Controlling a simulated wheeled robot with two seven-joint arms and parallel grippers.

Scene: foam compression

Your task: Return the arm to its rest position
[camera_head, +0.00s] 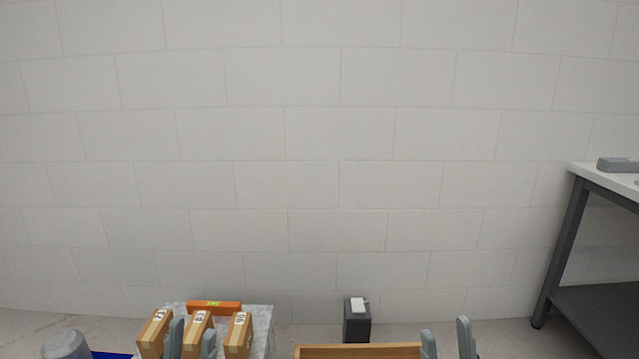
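My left gripper (192,341) is at the bottom left, its two grey fingers upright and apart. The fingers stand in front of a labelled tan block (198,332), and I see nothing clearly held between them. My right gripper (447,340) is at the bottom right of centre, its fingers apart with only floor showing between them. Most of both arms is below the frame.
Two more labelled tan blocks (154,334) (239,335) and an orange bar (214,307) are by a grey slab (263,325). A wooden box edge (350,350) and dark box (356,326) are near the centre. A table (606,181) stands right.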

